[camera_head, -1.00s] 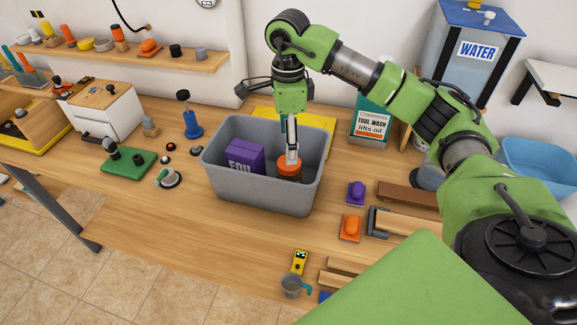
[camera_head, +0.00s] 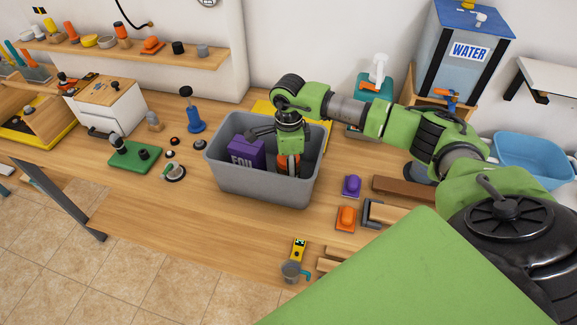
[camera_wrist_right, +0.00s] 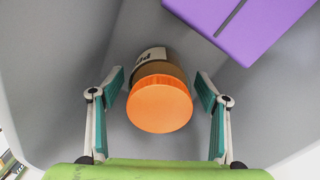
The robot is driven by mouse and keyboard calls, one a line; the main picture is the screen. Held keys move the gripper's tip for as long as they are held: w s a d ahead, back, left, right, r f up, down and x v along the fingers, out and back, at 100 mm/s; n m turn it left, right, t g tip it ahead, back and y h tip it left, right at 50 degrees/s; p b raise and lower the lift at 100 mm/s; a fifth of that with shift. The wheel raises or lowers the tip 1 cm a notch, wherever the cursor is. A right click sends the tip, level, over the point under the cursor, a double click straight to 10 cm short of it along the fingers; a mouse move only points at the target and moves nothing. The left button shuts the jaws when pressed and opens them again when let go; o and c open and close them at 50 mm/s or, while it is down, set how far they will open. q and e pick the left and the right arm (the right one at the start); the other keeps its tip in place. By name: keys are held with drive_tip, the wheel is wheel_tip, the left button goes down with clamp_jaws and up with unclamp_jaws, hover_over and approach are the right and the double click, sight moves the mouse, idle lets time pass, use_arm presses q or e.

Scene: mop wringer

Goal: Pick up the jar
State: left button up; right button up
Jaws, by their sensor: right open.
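The jar (camera_wrist_right: 160,105) has an orange lid and a brownish body with a white label partly in view. It is inside the grey bin (camera_head: 262,188). In the wrist view my right gripper (camera_wrist_right: 160,82) is open, with one teal-padded finger on each side of the jar and a visible gap on both sides. In the head view my right gripper (camera_head: 289,163) reaches down into the bin from above and hides most of the jar. My left gripper is not in view.
A purple box marked FOIL (camera_head: 243,154) stands in the bin left of the jar, and it also shows in the wrist view (camera_wrist_right: 240,25). The bin walls are close around my gripper. Purple (camera_head: 352,185) and orange (camera_head: 346,217) items lie right of the bin.

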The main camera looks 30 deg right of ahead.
drive_tip(key=c, duration=1.4)
